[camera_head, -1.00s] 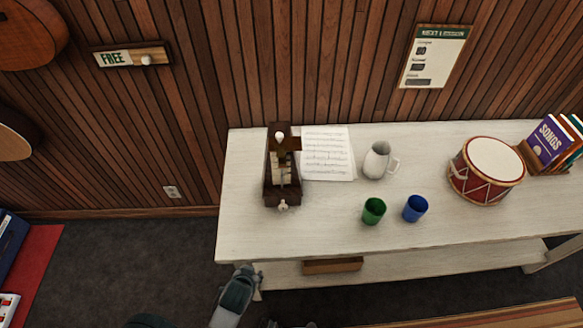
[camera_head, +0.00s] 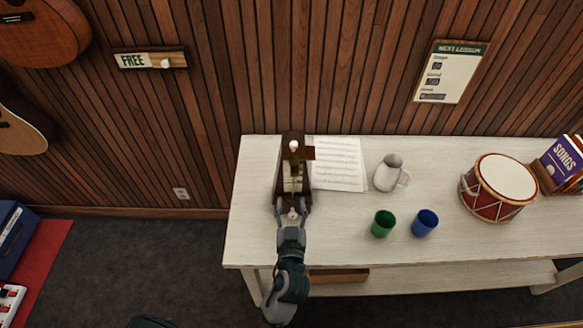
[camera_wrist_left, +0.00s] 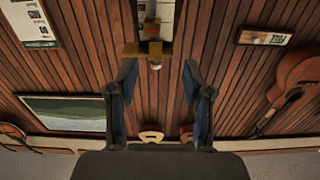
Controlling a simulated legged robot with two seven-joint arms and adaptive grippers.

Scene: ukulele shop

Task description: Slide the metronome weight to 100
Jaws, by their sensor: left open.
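The metronome (camera_head: 285,183) is a dark wooden box with a pale scale on its front, standing at the left end of the white table. A brown crosspiece shows near its top, with a pale round knob above it. My left gripper (camera_head: 291,207) is at the lower front of the metronome, its fingers apart around a small pale knob in the picture; contact cannot be told. In the left wrist view the open fingers (camera_wrist_left: 160,76) have empty space between them, and a brass-coloured crosspiece (camera_wrist_left: 132,50) lies just beyond their tips.
The white table (camera_head: 335,237) also holds sheet music (camera_head: 340,165), a white jug (camera_head: 387,177), a green cup (camera_head: 383,223), a blue cup (camera_head: 425,222) and a red drum (camera_head: 497,190). A wood-panelled wall stands behind. The table's front left is clear.

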